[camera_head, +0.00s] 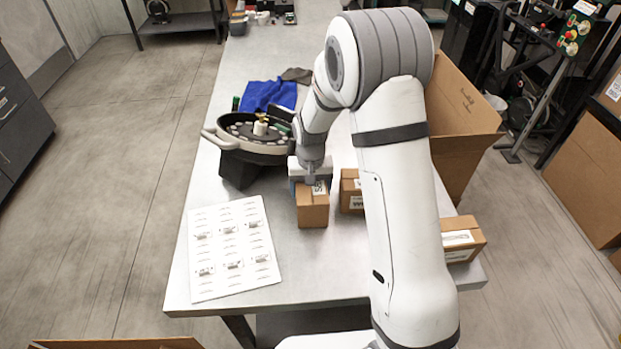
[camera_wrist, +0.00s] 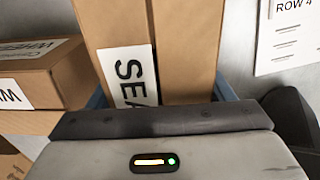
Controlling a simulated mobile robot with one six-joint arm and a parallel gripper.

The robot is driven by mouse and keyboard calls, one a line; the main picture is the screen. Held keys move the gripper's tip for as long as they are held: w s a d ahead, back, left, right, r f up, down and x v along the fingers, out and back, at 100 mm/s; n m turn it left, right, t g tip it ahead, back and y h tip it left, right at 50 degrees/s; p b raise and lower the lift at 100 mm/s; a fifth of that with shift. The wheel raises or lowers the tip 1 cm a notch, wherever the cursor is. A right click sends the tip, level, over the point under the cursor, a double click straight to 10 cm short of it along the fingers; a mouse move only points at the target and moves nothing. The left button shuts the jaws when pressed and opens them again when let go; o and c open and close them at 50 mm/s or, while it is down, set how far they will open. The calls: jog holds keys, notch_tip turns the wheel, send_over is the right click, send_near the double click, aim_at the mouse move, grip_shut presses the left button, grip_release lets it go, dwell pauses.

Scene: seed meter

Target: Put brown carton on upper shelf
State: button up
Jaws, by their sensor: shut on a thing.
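A brown carton (camera_head: 313,208) with a white label reading "SEA" is at my gripper (camera_head: 310,178) on the metal table. In the wrist view the same carton (camera_wrist: 190,50) fills the top middle, between the blue fingers (camera_wrist: 226,88). My gripper is shut on it. I cannot tell whether its base touches the table. A second brown carton (camera_head: 350,191) stands just to the right, partly behind my arm; it also shows in the wrist view (camera_wrist: 55,67). A third brown carton (camera_head: 463,238) is at the table's right edge. I cannot make out the upper shelf.
A round seed meter (camera_head: 255,135) on a black stand is left of my gripper. A white printed sheet (camera_head: 232,250) lies at the front left. A blue cloth (camera_head: 266,96) lies behind the meter. A large open cardboard box (camera_head: 465,110) stands at the right beyond my arm.

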jog(key=shift+w+a, duration=0.2)
jog(key=shift+w, duration=0.5)
jog(key=shift+s+a+f, duration=0.1)
jog(key=shift+a+f, duration=0.1)
jog(key=shift+a, duration=0.1)
jog(key=shift+s+d+r, duration=0.2)
jog(key=shift+s+r, duration=0.05)
jog(key=shift+s, duration=0.1)
jog(key=shift+w+f, duration=0.15)
jog(key=shift+f, duration=0.1)
jog(key=o, duration=1)
jog(key=shift+w, duration=0.1)
jog(key=o, duration=0.4)
jog(key=shift+d, duration=0.1)
jog(key=shift+c, duration=0.2)
